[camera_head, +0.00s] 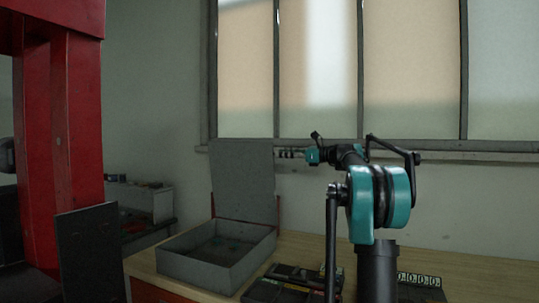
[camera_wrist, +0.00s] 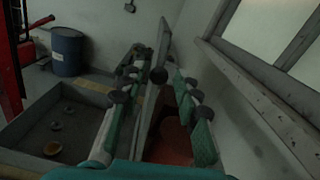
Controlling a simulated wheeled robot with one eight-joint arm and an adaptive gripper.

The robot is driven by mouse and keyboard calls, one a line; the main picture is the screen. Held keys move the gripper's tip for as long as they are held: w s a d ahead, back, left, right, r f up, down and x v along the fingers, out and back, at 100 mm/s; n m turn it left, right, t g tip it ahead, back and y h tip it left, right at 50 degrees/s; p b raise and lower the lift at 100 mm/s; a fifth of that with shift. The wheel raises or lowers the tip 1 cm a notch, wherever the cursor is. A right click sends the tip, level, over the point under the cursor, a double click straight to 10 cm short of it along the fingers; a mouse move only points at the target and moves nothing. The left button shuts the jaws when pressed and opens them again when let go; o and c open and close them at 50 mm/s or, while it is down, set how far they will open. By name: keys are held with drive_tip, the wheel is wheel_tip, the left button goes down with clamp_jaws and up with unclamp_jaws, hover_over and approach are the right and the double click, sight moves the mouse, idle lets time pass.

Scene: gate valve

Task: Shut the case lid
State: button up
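The grey case (camera_head: 218,262) sits on the wooden table with its lid (camera_head: 243,180) standing open, roughly upright at the back. In the wrist view the lid (camera_wrist: 163,45) is seen nearly edge-on, and the case (camera_wrist: 25,128) lies at the left with small round items inside. My gripper (camera_head: 284,153) is at the lid's right edge, near its top. In the wrist view my gripper (camera_wrist: 155,92) has its two teal fingers apart, one on each side of the lid's edge. I cannot tell whether either finger touches the lid.
Dark tool trays (camera_head: 285,285) lie on the table (camera_head: 480,270) right of the case. A window wall with a sill (camera_head: 440,152) runs behind. A red frame (camera_head: 60,140) stands at the left. A blue barrel (camera_wrist: 67,52) stands on the floor beyond.

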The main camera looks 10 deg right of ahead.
sight(269, 162)
drive_tip(key=x, duration=0.6)
drive_tip(key=shift+w+a, duration=0.1)
drive_tip(key=shift+a, duration=0.15)
clamp_jaws()
